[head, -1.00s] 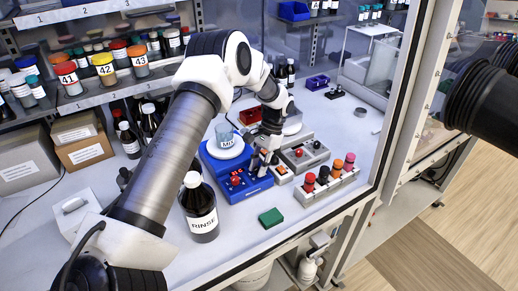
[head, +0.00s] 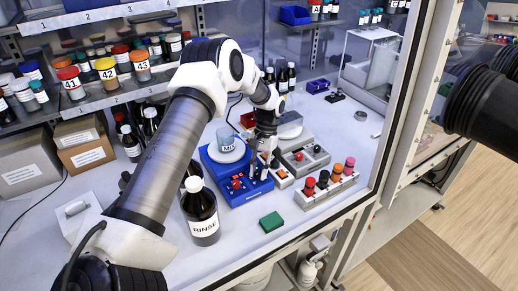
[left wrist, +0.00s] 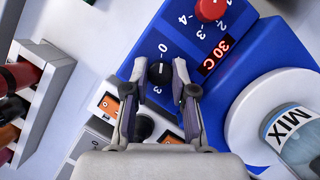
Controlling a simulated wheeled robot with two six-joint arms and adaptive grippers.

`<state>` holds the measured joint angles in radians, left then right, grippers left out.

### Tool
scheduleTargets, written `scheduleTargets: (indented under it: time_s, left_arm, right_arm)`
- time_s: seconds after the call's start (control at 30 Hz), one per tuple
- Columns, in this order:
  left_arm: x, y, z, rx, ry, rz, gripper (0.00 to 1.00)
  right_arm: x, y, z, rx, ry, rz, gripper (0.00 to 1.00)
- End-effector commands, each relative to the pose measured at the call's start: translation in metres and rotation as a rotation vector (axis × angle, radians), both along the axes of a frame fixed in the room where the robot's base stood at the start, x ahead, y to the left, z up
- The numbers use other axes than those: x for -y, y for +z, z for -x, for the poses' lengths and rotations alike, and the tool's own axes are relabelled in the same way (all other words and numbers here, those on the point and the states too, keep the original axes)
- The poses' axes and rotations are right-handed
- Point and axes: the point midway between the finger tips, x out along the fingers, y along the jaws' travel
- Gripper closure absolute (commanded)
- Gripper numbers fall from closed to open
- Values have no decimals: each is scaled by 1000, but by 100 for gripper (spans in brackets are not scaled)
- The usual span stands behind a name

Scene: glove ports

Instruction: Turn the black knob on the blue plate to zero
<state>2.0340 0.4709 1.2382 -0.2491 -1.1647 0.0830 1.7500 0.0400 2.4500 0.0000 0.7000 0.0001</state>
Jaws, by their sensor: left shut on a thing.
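The blue plate (head: 232,196) is a blue hotplate on the bench with a white round top carrying a beaker labelled MIX (head: 228,142). Its black knob (left wrist: 159,74) shows in the left wrist view, with a printed 0 just above it. A light mark shows on the knob, but its exact heading is hard to read. My left gripper (left wrist: 160,68) is shut on the black knob, one finger on each side. In the head view my left gripper (head: 257,166) reaches down at the plate's right front and hides the knob. My right gripper is not in view.
A red knob (left wrist: 210,8) and a 30 C display (left wrist: 216,54) sit beside the black knob. A RINSE bottle (head: 201,212) stands left of the plate, a green block (head: 271,221) in front. A rack of colored-cap vials (head: 327,187) is at right. Black ribbed glove port (head: 490,108) hangs far right.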

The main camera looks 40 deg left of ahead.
Motion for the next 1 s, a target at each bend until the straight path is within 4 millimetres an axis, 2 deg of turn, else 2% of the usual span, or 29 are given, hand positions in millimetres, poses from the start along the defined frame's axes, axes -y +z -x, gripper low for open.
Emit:
scheduleTargets:
  time_s: [0.1, 0.13, 0.17, 0.2, 0.47, 0.57, 0.67, 0.9, 1.0]
  left_arm:
    - [0, 0, 0, 2, 0, -1, 100]
    - [0, 0, 0, 2, 0, -1, 64]
    - [0, 0, 0, 2, 0, -1, 53]
    - [0, 0, 0, 2, 0, -1, 49]
    - [0, 1, 0, 1, -1, 0, 49]
    - [-1, 6, -3, 3, -1, -1, 49]
    - [-3, 22, -10, 6, -1, -2, 49]
    - [-10, 78, -32, 6, 0, -2, 49]
    - [-13, 96, -39, 4, 0, -1, 49]
  right_arm:
    - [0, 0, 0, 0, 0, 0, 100]
    - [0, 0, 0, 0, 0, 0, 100]
    - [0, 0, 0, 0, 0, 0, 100]
    - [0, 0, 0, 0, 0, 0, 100]
    - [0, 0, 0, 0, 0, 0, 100]
    - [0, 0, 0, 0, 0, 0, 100]
    - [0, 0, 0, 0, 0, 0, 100]
    - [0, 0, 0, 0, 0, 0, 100]
    - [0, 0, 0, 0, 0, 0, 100]
